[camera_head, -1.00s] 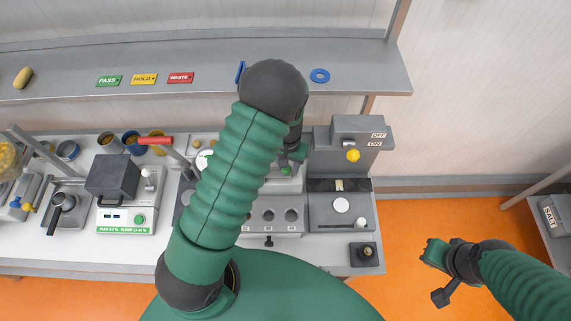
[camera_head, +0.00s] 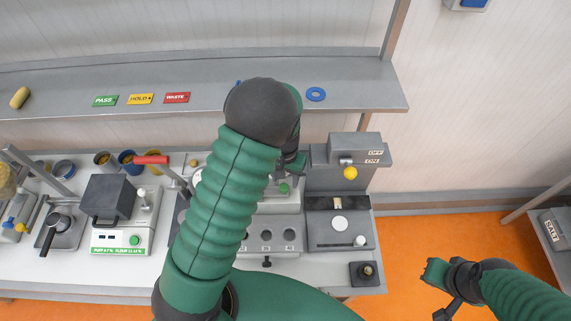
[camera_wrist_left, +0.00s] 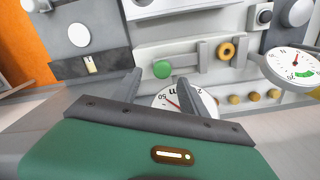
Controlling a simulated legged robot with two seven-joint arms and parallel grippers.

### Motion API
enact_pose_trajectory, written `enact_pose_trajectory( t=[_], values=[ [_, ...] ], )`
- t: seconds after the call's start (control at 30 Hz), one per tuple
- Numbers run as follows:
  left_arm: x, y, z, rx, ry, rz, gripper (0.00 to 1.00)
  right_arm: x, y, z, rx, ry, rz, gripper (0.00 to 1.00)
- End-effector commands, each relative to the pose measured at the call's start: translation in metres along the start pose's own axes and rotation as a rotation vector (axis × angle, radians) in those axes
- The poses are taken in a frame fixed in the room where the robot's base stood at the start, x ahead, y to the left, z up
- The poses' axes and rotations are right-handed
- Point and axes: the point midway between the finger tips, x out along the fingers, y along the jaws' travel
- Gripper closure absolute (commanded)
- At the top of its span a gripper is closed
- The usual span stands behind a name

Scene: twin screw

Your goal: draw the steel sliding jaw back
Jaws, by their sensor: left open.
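My left gripper (camera_head: 291,166) is over the bench fixture in the head view, partly hidden by its own arm. In the left wrist view its two dark fingers (camera_wrist_left: 158,82) are apart with nothing held between them. The green knob also shows in the head view (camera_head: 284,188). My right gripper (camera_head: 440,283) hangs over the orange floor, away from the bench.
A dial gauge (camera_wrist_left: 186,99) sits behind the left fingers, and another dial (camera_wrist_left: 297,64) is at the right. A grey ON/OFF switch box (camera_head: 355,148) stands right of the fixture. A shelf (camera_head: 210,92) runs above. A dark box (camera_head: 108,197) stands at the left.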

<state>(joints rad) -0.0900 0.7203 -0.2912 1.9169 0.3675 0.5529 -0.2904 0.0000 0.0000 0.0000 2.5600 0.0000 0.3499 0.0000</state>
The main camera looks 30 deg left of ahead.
Motion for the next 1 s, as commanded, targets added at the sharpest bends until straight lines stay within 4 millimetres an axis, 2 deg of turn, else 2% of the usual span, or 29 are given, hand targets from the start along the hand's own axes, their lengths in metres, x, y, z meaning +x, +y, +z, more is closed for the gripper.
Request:
enact_pose_trajectory(
  t=[0.03,0.3,0.43,0.6,1.0],
  values=[
    [-0.011,0.001,-0.002,0.002,0.007,0.001,0.49,0.007,0.000,0.002,0.000,0.000,0.000,1.00],
    [-0.090,0.001,-0.002,0.001,0.005,0.002,0.49,0.024,0.000,0.006,0.000,0.000,0.000,1.00],
    [-0.117,0.001,-0.001,0.000,0.001,0.002,0.49,0.028,0.000,0.007,0.000,0.000,0.000,1.00],
    [-0.131,0.000,-0.001,0.000,-0.003,0.001,0.49,0.029,0.000,0.007,0.000,0.000,0.000,1.00],
    [-0.132,0.000,0.000,0.000,-0.003,0.001,0.49,0.029,0.000,0.007,0.000,0.000,0.000,1.00]
  ],
)
